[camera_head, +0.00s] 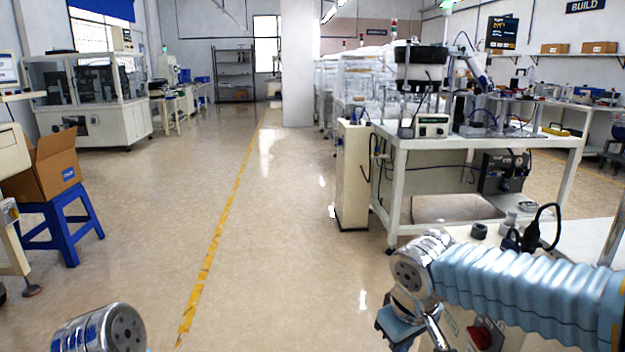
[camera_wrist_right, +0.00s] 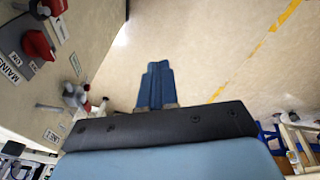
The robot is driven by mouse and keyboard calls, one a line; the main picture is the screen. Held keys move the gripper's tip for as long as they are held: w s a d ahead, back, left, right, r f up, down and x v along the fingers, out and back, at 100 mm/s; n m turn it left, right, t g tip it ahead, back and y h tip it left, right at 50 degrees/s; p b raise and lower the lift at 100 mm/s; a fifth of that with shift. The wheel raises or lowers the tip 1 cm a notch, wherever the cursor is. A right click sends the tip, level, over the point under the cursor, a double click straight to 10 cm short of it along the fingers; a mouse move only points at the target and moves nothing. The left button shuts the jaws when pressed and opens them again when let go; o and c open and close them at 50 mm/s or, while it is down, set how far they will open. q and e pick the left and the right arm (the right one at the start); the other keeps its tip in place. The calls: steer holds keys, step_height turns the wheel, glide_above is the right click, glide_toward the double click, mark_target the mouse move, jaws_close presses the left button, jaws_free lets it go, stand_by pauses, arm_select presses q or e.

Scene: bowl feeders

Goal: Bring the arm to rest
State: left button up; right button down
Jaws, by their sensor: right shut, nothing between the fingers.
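My right arm comes in from the right in the head view, in a light blue ribbed sleeve. My right gripper (camera_head: 399,328) hangs below its metal wrist at the lower right, partly cut off by the wrist and the picture edge. In the right wrist view the blue fingers of this gripper (camera_wrist_right: 156,82) lie together, shut and empty, with bare floor beyond them. Of my left arm only a metal end shows at the bottom left of the head view; its gripper is out of view.
Beside my right gripper is a machine panel with a red switch (camera_head: 487,336), labelled in the wrist view (camera_wrist_right: 38,45). A white workbench (camera_head: 480,143) with a bowl feeder (camera_head: 420,62) stands ahead right. A cardboard box (camera_head: 52,165) sits on a blue stool (camera_head: 62,225). The middle floor is clear.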

steer(key=a+f+g+y, duration=0.2)
steer(key=a+f, duration=0.2)
steer(key=f, duration=0.9)
steer(key=s+f+m+y, duration=0.1)
steer(key=s+f+m, duration=0.2)
steer(key=f, duration=1)
steer(key=s+f+m+y, duration=0.1)
steer(key=s+f+m, duration=0.3)
steer(key=s+f, duration=0.6)
step_height(320, 180, down, 4)
steer(key=shift+s+a+r+y, duration=0.1)
steer(key=shift+s+a+y, duration=0.05)
steer(key=shift+a+y, duration=0.15)
